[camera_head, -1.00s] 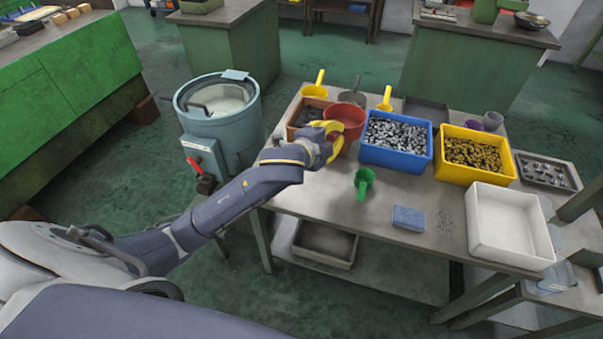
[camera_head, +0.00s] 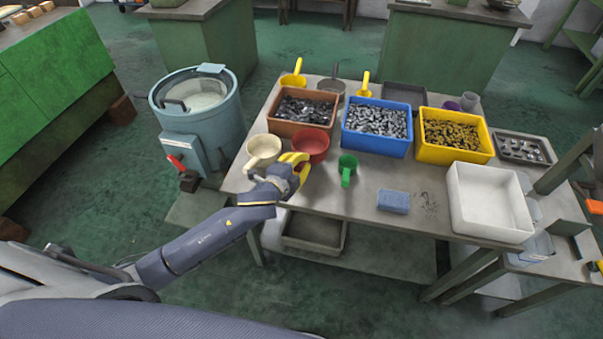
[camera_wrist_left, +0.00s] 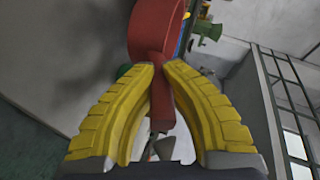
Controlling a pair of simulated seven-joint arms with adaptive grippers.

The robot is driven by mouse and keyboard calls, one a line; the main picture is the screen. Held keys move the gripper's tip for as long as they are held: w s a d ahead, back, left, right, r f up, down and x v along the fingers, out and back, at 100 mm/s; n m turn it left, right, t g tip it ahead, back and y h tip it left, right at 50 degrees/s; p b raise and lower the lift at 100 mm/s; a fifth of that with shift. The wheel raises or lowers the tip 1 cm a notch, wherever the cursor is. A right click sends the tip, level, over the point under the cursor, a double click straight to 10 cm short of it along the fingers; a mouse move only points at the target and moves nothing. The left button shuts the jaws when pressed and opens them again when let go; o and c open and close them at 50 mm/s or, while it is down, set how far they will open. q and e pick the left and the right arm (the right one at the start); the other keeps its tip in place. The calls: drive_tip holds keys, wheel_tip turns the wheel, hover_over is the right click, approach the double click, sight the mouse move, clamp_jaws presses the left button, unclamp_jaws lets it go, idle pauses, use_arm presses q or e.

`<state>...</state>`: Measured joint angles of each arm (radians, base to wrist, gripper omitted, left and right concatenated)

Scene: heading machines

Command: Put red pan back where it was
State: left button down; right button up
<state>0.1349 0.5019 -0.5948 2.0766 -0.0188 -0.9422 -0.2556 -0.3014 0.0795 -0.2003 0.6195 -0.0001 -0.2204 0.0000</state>
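The red pan (camera_head: 311,143) is in front of the brown bin of dark parts, between the cream pan (camera_head: 263,149) and the green scoop (camera_head: 348,166). My left gripper (camera_head: 296,163) has its yellow fingers shut on the red pan's handle. In the left wrist view the fingertips (camera_wrist_left: 158,78) close around the red handle (camera_wrist_left: 161,100), with part of the red pan (camera_wrist_left: 154,30) beyond them. I cannot tell whether the pan touches the table. My right gripper is not in view.
The brown bin (camera_head: 271,124), blue bin (camera_head: 377,147) and yellow bin (camera_head: 453,155) stand in a row behind. A blue sponge (camera_head: 393,201) and a white tray (camera_head: 490,228) are to the right. Bare tabletop (camera_head: 375,178) lies around the green scoop.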

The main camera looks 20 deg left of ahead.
use_arm(q)
drive_tip(key=shift+f, duration=2.9)
drive_tip(key=c, duration=1.5)
unclamp_jaws()
drive_tip(key=shift+c, duration=0.2)
drive_tip(key=shift+s, duration=0.1)
drive_tip(key=v, duration=1.2)
drive_tip(key=shift+d, duration=0.1)
